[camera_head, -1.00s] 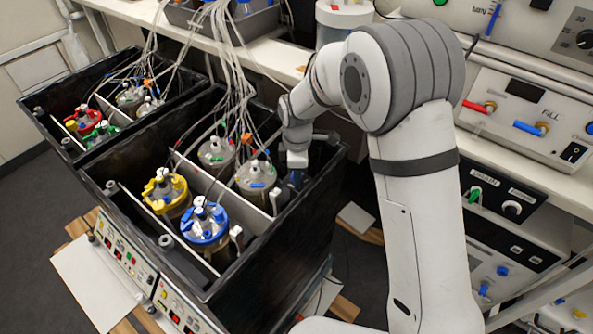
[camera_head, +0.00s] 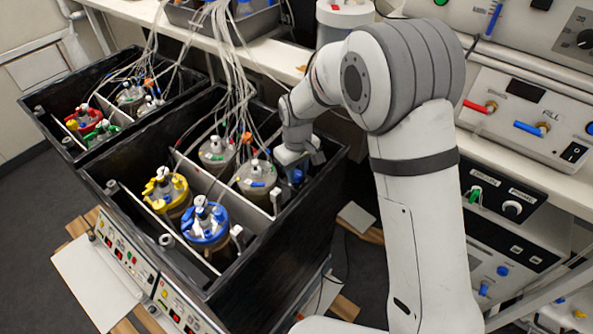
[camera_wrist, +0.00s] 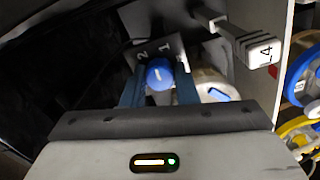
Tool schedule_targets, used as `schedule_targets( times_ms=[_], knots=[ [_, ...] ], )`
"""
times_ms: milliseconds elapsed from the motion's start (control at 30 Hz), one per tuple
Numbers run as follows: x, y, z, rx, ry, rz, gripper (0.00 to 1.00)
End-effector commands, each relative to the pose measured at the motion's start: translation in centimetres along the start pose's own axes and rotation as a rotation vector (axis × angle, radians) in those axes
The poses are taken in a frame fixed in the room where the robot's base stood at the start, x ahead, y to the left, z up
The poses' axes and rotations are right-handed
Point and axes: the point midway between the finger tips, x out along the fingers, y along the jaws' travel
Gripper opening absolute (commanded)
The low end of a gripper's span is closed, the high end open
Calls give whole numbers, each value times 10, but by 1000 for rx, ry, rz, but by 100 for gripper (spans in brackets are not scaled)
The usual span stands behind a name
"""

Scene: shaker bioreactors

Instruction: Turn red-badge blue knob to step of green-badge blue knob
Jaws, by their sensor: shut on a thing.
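In the wrist view, a blue knob (camera_wrist: 160,73) with a pale pointer mark sits on a grey plate bearing the numbers 1 and 2. My gripper (camera_wrist: 159,84) is shut on this knob, with one bluish finger on each side. In the head view, my gripper (camera_head: 291,168) reaches down into the right end of the larger black box, and a bit of blue (camera_head: 297,176) shows beside it. I cannot make out a red or green badge by this knob, nor a second blue knob for certain. Other step numbers on the plate are hidden or unreadable.
The black shaker box (camera_head: 233,287) holds several vessels, including a yellow-topped one (camera_head: 166,189) and a blue-topped one (camera_head: 205,222). Tubes hang above them.

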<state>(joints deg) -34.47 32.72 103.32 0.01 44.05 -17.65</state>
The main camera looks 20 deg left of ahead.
Motion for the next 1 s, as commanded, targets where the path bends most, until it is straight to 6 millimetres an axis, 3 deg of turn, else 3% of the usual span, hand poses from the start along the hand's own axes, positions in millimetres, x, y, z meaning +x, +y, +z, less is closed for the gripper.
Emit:
schedule_targets(
  times_ms=[1000],
  knots=[
    [-3,1,-3,964,11,-1,4]
  ],
)
